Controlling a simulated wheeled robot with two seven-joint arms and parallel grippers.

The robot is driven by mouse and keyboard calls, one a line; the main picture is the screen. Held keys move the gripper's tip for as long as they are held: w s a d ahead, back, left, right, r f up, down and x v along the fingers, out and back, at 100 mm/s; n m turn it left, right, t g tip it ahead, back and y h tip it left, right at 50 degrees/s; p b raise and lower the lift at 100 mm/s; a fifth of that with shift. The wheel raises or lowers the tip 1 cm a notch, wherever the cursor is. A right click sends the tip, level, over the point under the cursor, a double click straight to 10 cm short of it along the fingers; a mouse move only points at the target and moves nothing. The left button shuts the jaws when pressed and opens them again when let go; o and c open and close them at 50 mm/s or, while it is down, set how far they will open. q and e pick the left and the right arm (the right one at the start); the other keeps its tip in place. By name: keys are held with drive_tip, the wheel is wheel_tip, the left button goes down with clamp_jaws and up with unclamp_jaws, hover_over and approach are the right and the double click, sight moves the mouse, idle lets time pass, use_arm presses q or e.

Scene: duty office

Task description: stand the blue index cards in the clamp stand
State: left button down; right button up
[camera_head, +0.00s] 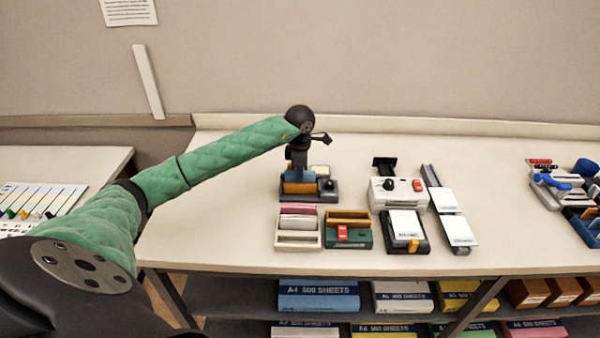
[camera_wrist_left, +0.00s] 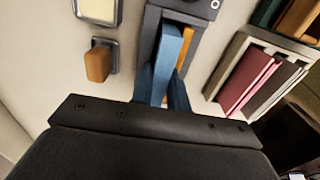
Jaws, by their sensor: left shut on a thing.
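The clamp stand (camera_head: 330,198) is a dark grey holder with a black knob, towards the back of the table. It also shows at the top of the left wrist view (camera_wrist_left: 149,35). An orange card block (camera_head: 300,188) stands in it. My left gripper (camera_wrist_left: 160,90) points down over the stand and is shut on the blue index cards (camera_wrist_left: 169,48), which are upright beside the orange block. The lower edge of the blue cards is hidden, so I cannot tell whether they rest in the slot. My right gripper is not in view.
A cream rack with pink cards (camera_head: 299,239) and a green tray (camera_head: 360,241) stand just in front. A white device (camera_head: 405,198) and a dark tray with white cards (camera_head: 419,246) are to the right.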

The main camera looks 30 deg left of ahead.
use_arm(q)
drive_tip(key=c, duration=1.5)
unclamp_jaws()
drive_tip(key=shift+s+d+f, duration=0.2)
drive_tip(key=shift+s+f, duration=0.15)
drive_tip(key=shift+f, duration=0.4)
drive_tip(key=shift+c, duration=0.2)
drive_tip(key=shift+o, duration=1.2)
drive_tip(key=shift+s+r, duration=0.15)
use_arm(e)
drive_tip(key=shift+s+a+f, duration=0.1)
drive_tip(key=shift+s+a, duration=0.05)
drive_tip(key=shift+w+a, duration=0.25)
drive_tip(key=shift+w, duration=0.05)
use_arm(q)
drive_tip(key=shift+w+a+r+p, duration=0.15)
drive_tip(key=shift+w+r, duration=0.15)
drive_tip(key=shift+r, duration=0.4)
drive_tip(key=shift+w+a+r+p, duration=0.15)
drive_tip(key=shift+w+r, duration=0.15)
drive_tip(key=shift+r, duration=0.35)
drive_tip(key=shift+s+d+r+p, duration=0.1)
drive_tip(key=shift+r+p, duration=0.45)
drive_tip(key=shift+r, duration=2.75)
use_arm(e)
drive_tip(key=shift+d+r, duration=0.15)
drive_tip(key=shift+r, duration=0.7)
